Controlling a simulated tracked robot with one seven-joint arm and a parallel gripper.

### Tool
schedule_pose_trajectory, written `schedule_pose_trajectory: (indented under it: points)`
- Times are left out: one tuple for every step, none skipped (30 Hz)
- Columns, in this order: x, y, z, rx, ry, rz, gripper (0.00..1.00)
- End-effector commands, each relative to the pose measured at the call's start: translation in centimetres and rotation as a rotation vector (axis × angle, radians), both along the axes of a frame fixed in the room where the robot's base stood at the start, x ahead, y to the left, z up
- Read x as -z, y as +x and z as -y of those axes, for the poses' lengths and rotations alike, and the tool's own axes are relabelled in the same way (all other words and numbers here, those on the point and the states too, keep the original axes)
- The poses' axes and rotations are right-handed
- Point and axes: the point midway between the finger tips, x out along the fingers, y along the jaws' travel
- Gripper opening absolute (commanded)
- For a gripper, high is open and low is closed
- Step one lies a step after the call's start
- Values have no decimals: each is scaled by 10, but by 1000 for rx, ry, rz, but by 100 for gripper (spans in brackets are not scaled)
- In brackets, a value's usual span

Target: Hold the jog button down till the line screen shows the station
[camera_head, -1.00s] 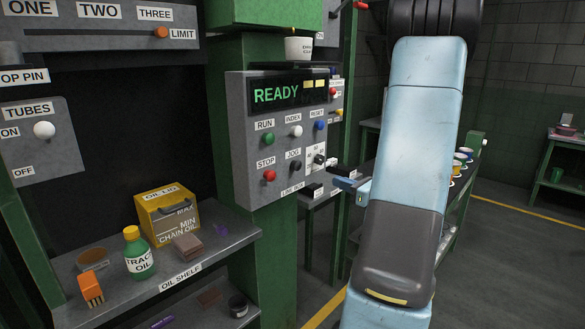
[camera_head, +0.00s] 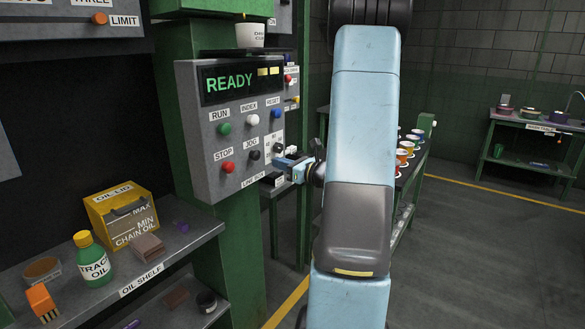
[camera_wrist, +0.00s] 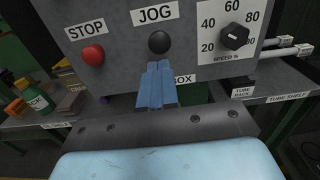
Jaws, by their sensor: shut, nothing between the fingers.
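The black JOG button (camera_head: 255,155) sits on the grey control box (camera_head: 203,176), right of the red STOP button (camera_head: 228,167). It also shows in the wrist view (camera_wrist: 159,42), under its JOG label. The line screen (camera_head: 240,82) at the top of the box reads READY in green, with yellow blocks beside it. My gripper (camera_head: 284,163) is shut and empty, in front of the box. In the wrist view its blue fingertips (camera_wrist: 157,66) point at the JOG button from just below it; I cannot tell whether they touch.
A green RUN button (camera_head: 224,129), white INDEX button (camera_head: 252,120) and blue RESET button (camera_head: 276,113) are above JOG. A speed dial (camera_wrist: 235,37) is to its right. The oil shelf (camera_head: 190,252) holds a yellow chain oil box (camera_head: 120,214) and a green bottle (camera_head: 94,262).

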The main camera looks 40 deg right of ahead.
Motion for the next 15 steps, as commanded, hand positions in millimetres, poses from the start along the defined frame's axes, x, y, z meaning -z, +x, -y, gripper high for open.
schedule_pose_trajectory:
  points:
    - [0, 9, -4, -3, 0, 0, 0]
    - [0, 14, -6, -3, 0, -1, 0]
    - [0, 20, -8, -2, 0, 0, 0]
    - [0, 25, -10, -3, 0, 1, 0]
    - [0, 29, -11, -3, 0, 0, 0]
    - [1, 34, -13, -2, 0, -1, 0]
    - [1, 38, -14, -2, 0, -1, 0]
    - [0, 41, -16, -2, 0, 0, 0]
    - [0, 46, -17, -2, -1, 0, 0]
    - [0, 48, -18, -2, -1, 0, 0]
    - [0, 51, -19, -1, -1, 0, 0]
    - [0, 54, -20, -1, 0, 0, 0]
    - [0, 55, -20, 0, 0, -1, 0]
    - [0, 57, -21, 0, 0, -1, 0]
    - [0, 58, -21, 0, 0, -1, 0]
